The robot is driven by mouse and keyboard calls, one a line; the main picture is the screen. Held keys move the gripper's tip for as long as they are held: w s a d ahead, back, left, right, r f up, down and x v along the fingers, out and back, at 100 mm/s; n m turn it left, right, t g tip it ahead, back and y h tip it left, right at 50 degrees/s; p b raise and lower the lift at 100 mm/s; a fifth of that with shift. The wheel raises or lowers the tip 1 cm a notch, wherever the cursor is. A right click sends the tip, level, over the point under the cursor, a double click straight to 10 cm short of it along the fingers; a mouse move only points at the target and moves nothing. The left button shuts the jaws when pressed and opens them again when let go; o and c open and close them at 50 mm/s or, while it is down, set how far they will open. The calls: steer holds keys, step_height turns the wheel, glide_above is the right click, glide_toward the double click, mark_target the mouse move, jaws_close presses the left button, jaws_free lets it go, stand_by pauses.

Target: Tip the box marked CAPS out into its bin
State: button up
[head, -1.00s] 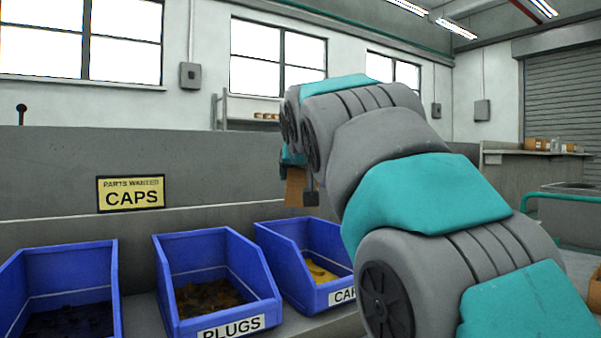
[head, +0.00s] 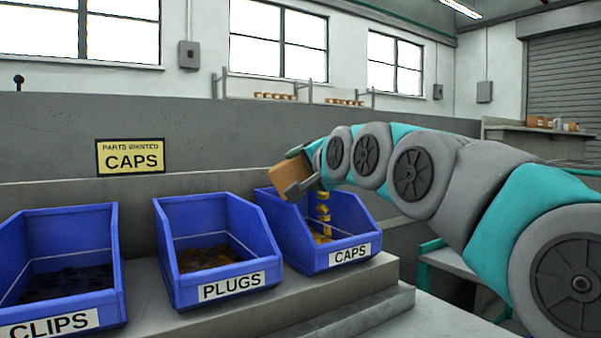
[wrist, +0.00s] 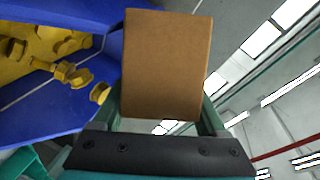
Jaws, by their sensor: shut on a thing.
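My gripper (head: 303,180) is shut on a brown cardboard box (head: 287,182) and holds it tilted over the blue bin labelled CAPS (head: 347,256). Yellow caps (head: 323,208) are falling from the box into that bin. In the wrist view the box (wrist: 165,65) sits between the fingers, and yellow caps (wrist: 75,75) drop beside it toward the blue bin wall (wrist: 40,110). More yellow caps lie in the bin. No marking shows on the visible sides of the box.
The PLUGS bin (head: 232,288) stands left of the CAPS bin, and the CLIPS bin (head: 55,327) farther left. A yellow sign reading PARTS WANTED CAPS (head: 130,156) is on the grey wall behind. The bins stand on a stepped grey ledge (head: 345,322).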

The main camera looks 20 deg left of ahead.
steer(key=m, duration=0.1)
steer(key=m+y+b, duration=0.1)
steer(key=f+m+b, duration=0.1)
steer(key=shift+d+m+t+y, duration=0.3)
steer(key=shift+d+t+y, duration=0.05)
steer(key=shift+t+y, duration=0.05)
steer(key=m, duration=0.2)
steer(key=shift+w+d+r+m+t+y, duration=0.2)
steer(key=shift+d+r+m+t+y, duration=0.1)
steer(key=shift+d+t, duration=0.1)
steer(key=shift+d+r+m+t, duration=0.15)
steer(key=shift+m+t, duration=0.25)
steer(key=shift+m, duration=0.7)
steer(key=shift+w+d+m+t, duration=0.1)
steer(key=shift+d+m+t, duration=0.15)
steer(key=shift+m, duration=0.4)
steer(key=shift+w+d+m+t, duration=0.1)
steer(key=shift+m+t, duration=0.25)
steer(key=shift+m, duration=0.3)
steer(key=shift+p, duration=0.3)
